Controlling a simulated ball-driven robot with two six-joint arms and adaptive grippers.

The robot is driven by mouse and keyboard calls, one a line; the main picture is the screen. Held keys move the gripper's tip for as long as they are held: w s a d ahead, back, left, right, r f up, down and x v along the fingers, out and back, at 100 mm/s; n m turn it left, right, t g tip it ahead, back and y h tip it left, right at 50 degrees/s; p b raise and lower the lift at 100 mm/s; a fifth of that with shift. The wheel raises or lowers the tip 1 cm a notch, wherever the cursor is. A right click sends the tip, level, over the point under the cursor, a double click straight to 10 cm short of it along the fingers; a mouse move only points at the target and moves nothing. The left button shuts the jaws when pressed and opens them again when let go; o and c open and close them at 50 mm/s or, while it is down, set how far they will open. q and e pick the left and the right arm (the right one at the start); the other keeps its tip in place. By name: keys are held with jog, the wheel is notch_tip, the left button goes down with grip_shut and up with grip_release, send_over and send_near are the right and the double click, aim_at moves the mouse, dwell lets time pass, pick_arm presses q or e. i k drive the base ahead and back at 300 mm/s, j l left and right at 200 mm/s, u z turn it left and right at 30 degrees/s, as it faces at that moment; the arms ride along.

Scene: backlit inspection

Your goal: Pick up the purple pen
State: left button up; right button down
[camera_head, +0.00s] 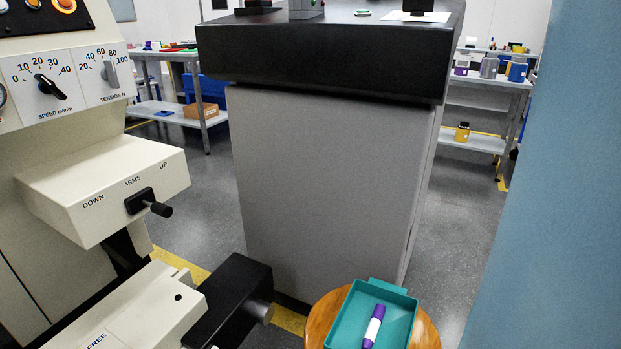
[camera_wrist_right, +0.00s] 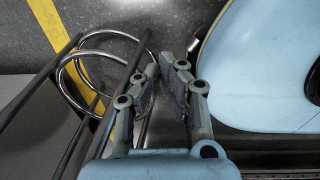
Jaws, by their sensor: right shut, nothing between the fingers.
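The purple pen (camera_head: 374,326), with purple ends and a pale middle band, lies in a teal tray (camera_head: 343,318) at the bottom of the head view. The tray rests on a round wooden stool top (camera_head: 429,333). My right gripper (camera_wrist_right: 166,68) shows in the right wrist view, shut and empty, above the floor. The pen and tray are not in that view, and the right gripper is not in the head view. My left gripper is in neither view.
A grey cabinet with a black top (camera_head: 325,170) stands behind the stool. A cream machine (camera_head: 100,185) with dials and a lever is at left. Chrome rings (camera_wrist_right: 72,82) and dark bars are left of my right gripper. Grey floor (camera_head: 470,210) is open at right.

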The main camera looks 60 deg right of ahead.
aim_at(378, 316)
jog(key=z, duration=2.2)
